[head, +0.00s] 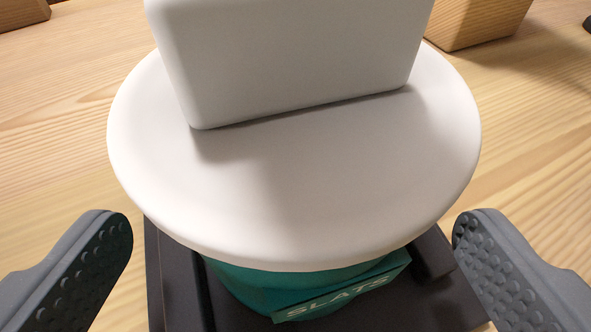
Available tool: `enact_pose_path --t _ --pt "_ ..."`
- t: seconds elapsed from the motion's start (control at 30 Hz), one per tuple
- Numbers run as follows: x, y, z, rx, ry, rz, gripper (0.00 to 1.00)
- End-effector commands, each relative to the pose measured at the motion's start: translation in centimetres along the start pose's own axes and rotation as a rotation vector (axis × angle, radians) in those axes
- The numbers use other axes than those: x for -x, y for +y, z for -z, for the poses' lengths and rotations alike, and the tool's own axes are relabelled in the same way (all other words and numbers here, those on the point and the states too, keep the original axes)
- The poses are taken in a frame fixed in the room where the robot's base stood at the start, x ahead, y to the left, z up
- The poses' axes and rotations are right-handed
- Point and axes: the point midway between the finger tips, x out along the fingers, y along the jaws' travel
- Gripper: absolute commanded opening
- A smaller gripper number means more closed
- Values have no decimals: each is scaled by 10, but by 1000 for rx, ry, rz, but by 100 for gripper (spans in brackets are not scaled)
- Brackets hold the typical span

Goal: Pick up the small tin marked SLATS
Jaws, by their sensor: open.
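The small tin marked SLATS (239,290) is teal, with a label (345,294) reading SLATS on its near side. A wide white round lid or disc (290,200) covers its top, and a white block (290,60) stands on that disc, cut off by the top edge. Most of the tin's body is hidden under the disc. My gripper (293,232) is open, with one grey finger to the left of the tin and one to the right. Both fingers are apart from it.
The tin stands on a dark tray or base (165,290) with raised bars, on a light wooden surface (60,130). A wooden block (475,22) is at the top right and another (22,12) at the top left. Bare wood lies on both sides.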

Motion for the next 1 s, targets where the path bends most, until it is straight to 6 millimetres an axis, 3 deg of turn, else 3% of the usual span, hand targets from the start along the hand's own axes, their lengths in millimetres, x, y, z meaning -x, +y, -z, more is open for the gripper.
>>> enact_pose_path --t 0.2,0.5,0.7,0.77,1.0 --pt "-27 1 -2 -1 -2 -1 98" --pt "-30 1 0 1 -1 0 98" --pt "-30 1 0 1 -1 0 44" --pt "-30 1 0 0 0 0 40" --pt "-29 1 0 0 0 0 40"
